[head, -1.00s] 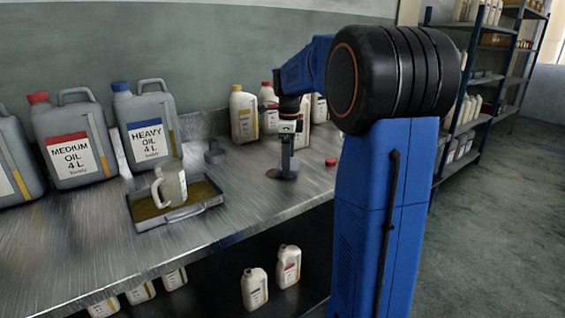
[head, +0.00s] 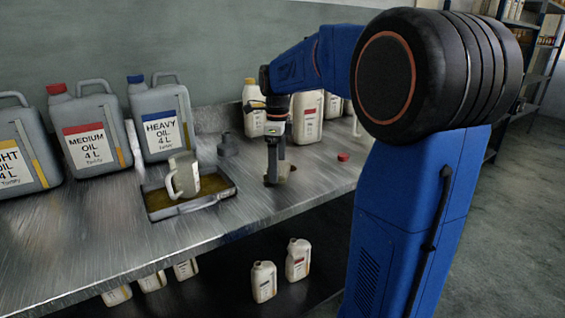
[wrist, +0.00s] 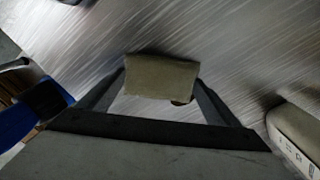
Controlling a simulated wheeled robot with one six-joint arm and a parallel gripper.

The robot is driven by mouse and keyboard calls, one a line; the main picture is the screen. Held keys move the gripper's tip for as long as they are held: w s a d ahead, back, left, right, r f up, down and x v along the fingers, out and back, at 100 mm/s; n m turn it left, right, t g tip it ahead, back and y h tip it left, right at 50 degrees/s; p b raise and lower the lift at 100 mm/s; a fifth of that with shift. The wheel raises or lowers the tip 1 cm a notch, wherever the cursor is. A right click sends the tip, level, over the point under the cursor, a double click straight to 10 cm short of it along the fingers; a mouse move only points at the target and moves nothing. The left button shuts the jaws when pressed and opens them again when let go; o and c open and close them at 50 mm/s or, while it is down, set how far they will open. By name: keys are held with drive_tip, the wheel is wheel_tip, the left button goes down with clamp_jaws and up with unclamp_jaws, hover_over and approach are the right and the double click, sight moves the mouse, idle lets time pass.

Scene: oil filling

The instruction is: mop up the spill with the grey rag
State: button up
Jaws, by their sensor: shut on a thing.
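My gripper (head: 276,180) is low over the metal bench top, right of the drip tray. In the wrist view my gripper (wrist: 160,85) is shut on the grey rag (wrist: 160,77), which shows as a folded grey-olive pad between the fingers. In the head view the rag is hard to make out at the fingertips. A small brownish patch, seemingly the spill (head: 292,168), shows on the bench just right of my gripper. A small dark spot also shows by the rag's lower edge in the wrist view (wrist: 182,102). I cannot tell whether the rag touches the bench.
A drip tray (head: 153,203) with brown oil holds a grey jug (head: 184,176). Large oil cans, including the heavy oil can (head: 160,120), stand along the wall. Pale bottles (head: 306,118) stand behind my gripper. A red cap (head: 343,156) lies to the right. The bench front is clear.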

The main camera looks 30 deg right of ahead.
sight(288, 162)
drive_tip(key=d, duration=1)
drive_tip(key=w+a, duration=0.1)
drive_tip(key=a, duration=0.2)
drive_tip(key=w+a, duration=0.1)
drive_tip(key=a, duration=0.2)
drive_tip(key=w+a, duration=0.2)
drive_tip(key=a, duration=0.2)
drive_tip(key=d, duration=1)
drive_tip(key=shift+s+a, duration=0.35)
drive_tip(key=shift+a, duration=0.5)
drive_tip(key=shift+s+a, duration=0.3)
drive_tip(key=shift+a, duration=0.5)
drive_tip(key=shift+s+a, duration=0.35)
drive_tip(key=shift+a, duration=0.5)
drive_tip(key=shift+r, duration=3.5)
